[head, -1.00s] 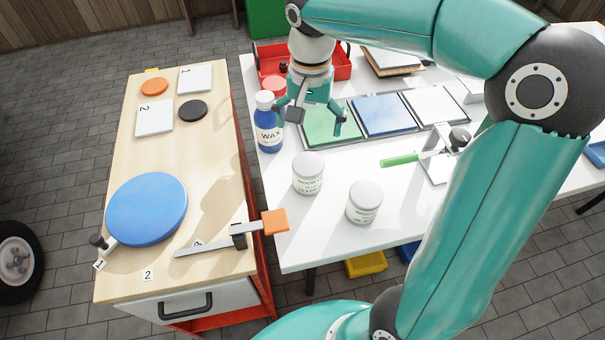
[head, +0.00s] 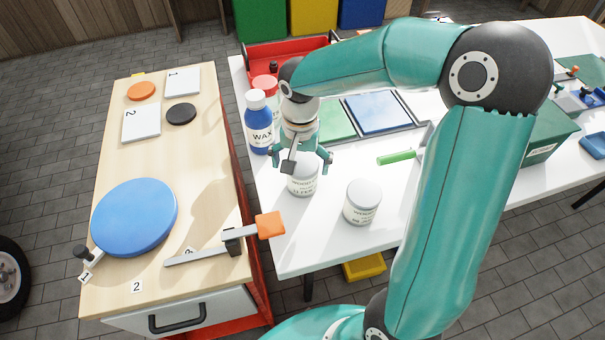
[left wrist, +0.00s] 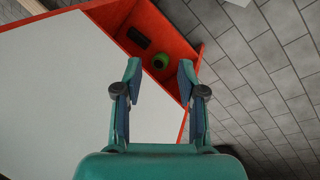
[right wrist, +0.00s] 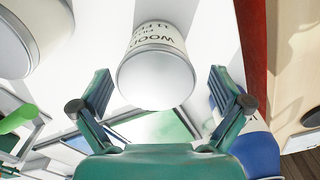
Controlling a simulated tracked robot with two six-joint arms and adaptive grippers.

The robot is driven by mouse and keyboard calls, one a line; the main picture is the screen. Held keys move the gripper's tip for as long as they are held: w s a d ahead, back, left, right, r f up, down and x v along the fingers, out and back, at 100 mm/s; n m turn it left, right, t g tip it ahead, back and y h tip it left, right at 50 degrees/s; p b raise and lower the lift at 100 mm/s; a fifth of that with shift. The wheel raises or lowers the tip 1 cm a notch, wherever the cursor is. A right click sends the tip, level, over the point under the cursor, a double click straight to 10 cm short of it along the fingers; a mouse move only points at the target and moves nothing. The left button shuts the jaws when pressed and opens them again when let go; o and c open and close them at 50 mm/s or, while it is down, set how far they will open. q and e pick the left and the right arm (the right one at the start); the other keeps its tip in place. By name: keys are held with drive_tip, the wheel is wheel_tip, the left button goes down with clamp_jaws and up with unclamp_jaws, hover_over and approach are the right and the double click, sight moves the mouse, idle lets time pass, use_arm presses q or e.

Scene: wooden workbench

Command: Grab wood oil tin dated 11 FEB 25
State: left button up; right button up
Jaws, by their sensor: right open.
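A white wood oil tin (head: 302,184) stands upright near the bench's left edge, under my right gripper (head: 301,160). In the right wrist view this tin (right wrist: 157,72) shows its pale lid and an upside-down label reading "WOOD" and "11 F", the rest cut off. My right gripper (right wrist: 160,88) is open, with one finger on each side of the tin's lid and visible gaps. A second similar tin (head: 362,203) stands to the right; its date is not legible. It also shows in the right wrist view (right wrist: 35,38). My left gripper (left wrist: 160,78) is open and empty.
A blue WAX bottle (head: 259,122) stands close behind the left side of my right gripper. A green-handled tool (head: 397,157) lies right of it. The wooden cabinet (head: 200,210) with an orange-ended clamp (head: 269,225) is at left. The bench front is clear.

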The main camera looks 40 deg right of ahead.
wheel_tip(320, 180, down, 5)
drive_tip(key=shift+s+d, duration=0.1)
drive_tip(key=shift+c, duration=0.3)
drive_tip(key=shift+s, duration=0.1)
drive_tip(key=c, duration=1.1)
